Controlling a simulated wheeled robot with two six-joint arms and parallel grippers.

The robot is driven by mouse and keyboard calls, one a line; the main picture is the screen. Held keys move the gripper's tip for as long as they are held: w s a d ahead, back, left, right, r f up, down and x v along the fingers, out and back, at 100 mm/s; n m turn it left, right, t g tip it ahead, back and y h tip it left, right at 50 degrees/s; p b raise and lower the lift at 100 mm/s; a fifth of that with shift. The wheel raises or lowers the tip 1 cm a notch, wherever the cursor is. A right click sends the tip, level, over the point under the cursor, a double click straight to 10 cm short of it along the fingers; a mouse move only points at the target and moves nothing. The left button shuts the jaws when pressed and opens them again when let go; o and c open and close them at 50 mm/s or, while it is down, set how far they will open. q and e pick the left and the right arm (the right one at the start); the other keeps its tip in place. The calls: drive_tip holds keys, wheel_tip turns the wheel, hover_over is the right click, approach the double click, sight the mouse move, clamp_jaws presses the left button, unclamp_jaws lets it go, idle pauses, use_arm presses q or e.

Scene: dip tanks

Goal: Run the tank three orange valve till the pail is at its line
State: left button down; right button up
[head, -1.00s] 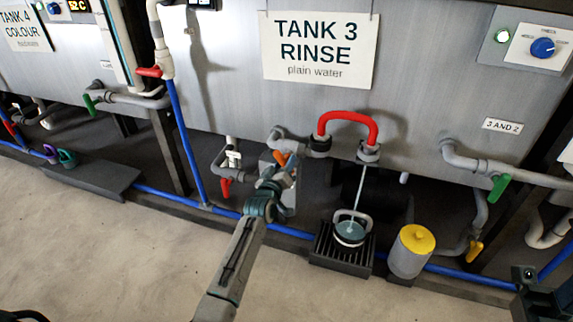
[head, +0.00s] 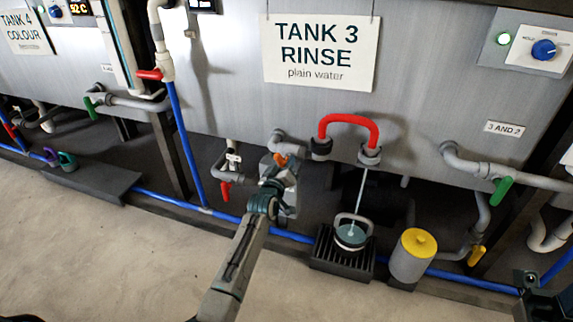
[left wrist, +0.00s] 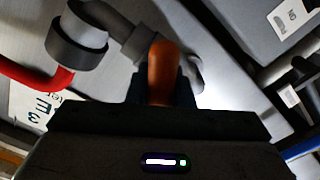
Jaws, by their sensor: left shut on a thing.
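The orange valve handle (head: 281,160) sits on the pipework below the tank 3 sign (head: 320,50). My left gripper (head: 274,180) is shut on it; in the left wrist view the orange handle (left wrist: 162,70) stands between the jaws. A stream of water (head: 359,195) falls from the outlet under the red hose (head: 348,120) into the pail (head: 349,240). The pail stands upright on a dark grate and holds bluish water. I cannot make out its line at this size.
A grey canister with a yellow lid (head: 413,256) stands right of the grate (head: 343,262). A red valve handle (head: 225,190) hangs left of my gripper, and a green one (head: 501,191) at the right. A blue pipe runs along the floor. The floor in front is clear.

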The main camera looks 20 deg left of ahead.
use_arm(q)
drive_tip(key=m, duration=0.3)
drive_tip(key=shift+f+m+b, duration=0.1)
drive_tip(key=shift+m+b, duration=0.2)
drive_tip(key=shift+b, duration=0.1)
drive_tip(key=shift+a+m+b, duration=0.1)
drive_tip(key=shift+m+b, duration=0.2)
drive_tip(key=shift+m, duration=1.3)
drive_tip(key=c, duration=1.4)
unclamp_jaws()
drive_tip(key=shift+o, duration=0.6)
drive_tip(key=shift+s, duration=0.1)
